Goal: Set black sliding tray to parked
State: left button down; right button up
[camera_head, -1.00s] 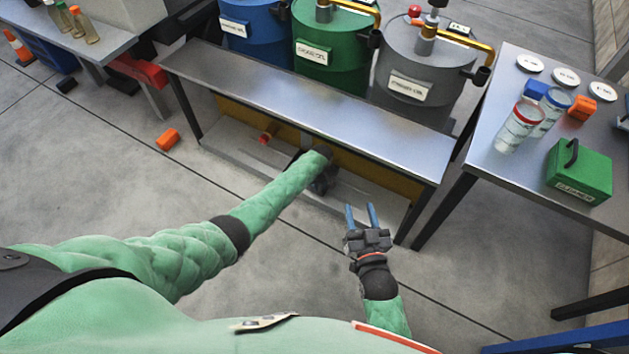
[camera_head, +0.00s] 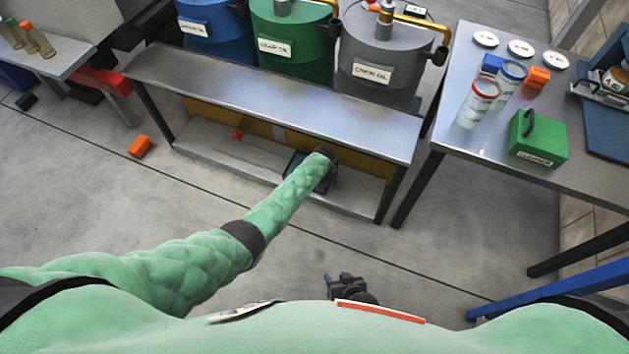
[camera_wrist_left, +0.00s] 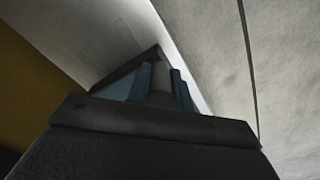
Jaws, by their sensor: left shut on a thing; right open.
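The black sliding tray (camera_head: 293,164) sits on the low shelf under the long metal bench. Only a dark corner shows beside my left forearm; the rest is hidden. My left gripper (camera_head: 324,178) reaches under the bench's front edge at the tray. In the left wrist view its blue fingers (camera_wrist_left: 163,85) are shut around a grey upright post, seemingly the tray's handle, with a dark tray edge (camera_wrist_left: 130,68) behind. My right gripper (camera_head: 335,278) is open and empty, low over the floor in front of the bench.
The bench (camera_head: 270,100) has a low grey shelf (camera_head: 225,155) with a red knob (camera_head: 238,134) at its left part. An orange block (camera_head: 139,146) lies on the floor at left. A side table (camera_head: 480,140) with jars and a green box (camera_head: 538,138) stands at right.

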pick_arm(q)
jog(key=shift+s+d, duration=0.25)
jog(key=shift+d, duration=0.35)
jog(key=shift+s+d, duration=0.2)
jog(key=shift+d, duration=0.45)
jog(key=shift+s+d, duration=0.25)
jog(key=shift+d, duration=0.35)
jog(key=shift+d, duration=0.1)
jog(key=c, duration=1.3)
grip_release()
jog(key=shift+d, duration=0.1)
jog(key=shift+o, duration=0.2)
jog(key=shift+r+p, duration=0.2)
jog(key=shift+p, duration=0.15)
notch_tip(320, 180, up, 7)
jog(key=p, duration=0.2)
jog(key=shift+r, duration=0.2)
